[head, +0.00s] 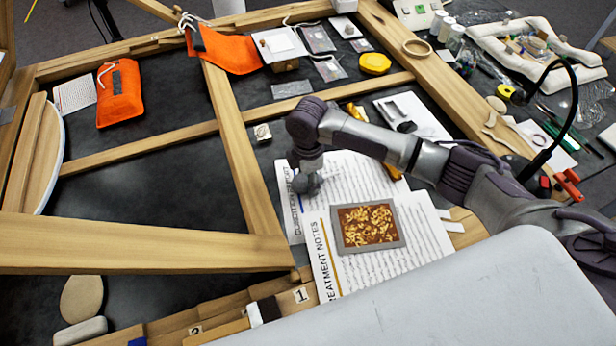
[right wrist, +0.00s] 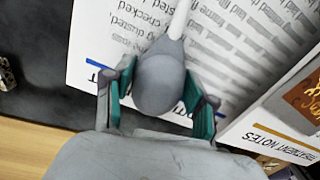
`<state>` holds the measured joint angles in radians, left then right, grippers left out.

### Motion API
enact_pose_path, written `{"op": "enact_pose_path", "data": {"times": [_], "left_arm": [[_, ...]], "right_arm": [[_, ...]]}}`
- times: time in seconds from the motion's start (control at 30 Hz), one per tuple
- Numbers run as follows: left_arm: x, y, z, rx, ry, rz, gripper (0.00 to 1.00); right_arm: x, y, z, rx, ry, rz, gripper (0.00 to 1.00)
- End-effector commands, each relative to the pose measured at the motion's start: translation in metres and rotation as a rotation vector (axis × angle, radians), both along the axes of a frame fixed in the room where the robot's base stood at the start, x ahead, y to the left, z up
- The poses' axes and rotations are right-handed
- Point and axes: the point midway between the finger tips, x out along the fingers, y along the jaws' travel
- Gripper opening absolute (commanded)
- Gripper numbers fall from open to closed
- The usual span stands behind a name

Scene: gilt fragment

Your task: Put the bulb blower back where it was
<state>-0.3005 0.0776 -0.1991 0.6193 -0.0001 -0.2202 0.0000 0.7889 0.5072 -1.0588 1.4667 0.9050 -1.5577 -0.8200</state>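The bulb blower (right wrist: 160,84) is a grey bulb with a pale nozzle pointing up in the right wrist view. My right gripper (right wrist: 161,92) has its two teal-padded fingers against both sides of the bulb, shut on it. In the head view the blower (head: 303,184) is a small grey shape under my right gripper (head: 308,172), over the left edge of the printed sheet (head: 288,209). I cannot tell whether the bulb touches the paper. My left gripper is not in view.
A framed gilt fragment (head: 368,226) lies on the treatment notes (head: 327,272), right of the blower. Wooden frame bars (head: 240,160) run to the left. A small patterned block (head: 262,132) sits nearby. Orange pouches (head: 119,93) and a yellow tape measure (head: 375,63) lie farther back.

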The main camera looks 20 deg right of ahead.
Motion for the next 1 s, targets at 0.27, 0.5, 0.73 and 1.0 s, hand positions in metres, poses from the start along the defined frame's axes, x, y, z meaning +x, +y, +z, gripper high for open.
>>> {"op": "enact_pose_path", "data": {"times": [0.27, 0.5, 0.73, 1.0], "left_arm": [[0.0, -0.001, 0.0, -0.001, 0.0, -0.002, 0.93], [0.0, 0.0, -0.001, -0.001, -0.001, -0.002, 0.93], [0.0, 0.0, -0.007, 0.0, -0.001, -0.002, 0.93], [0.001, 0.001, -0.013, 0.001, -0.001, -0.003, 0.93]], "right_arm": [[0.0, 0.0, 0.0, 0.0, 0.0, 0.0, 0.77], [0.001, 0.0, 0.008, 0.0, -0.002, -0.001, 0.77], [0.002, 0.0, 0.051, 0.002, -0.004, 0.0, 0.77], [0.001, 0.001, 0.104, 0.002, -0.003, 0.0, 0.77]]}}
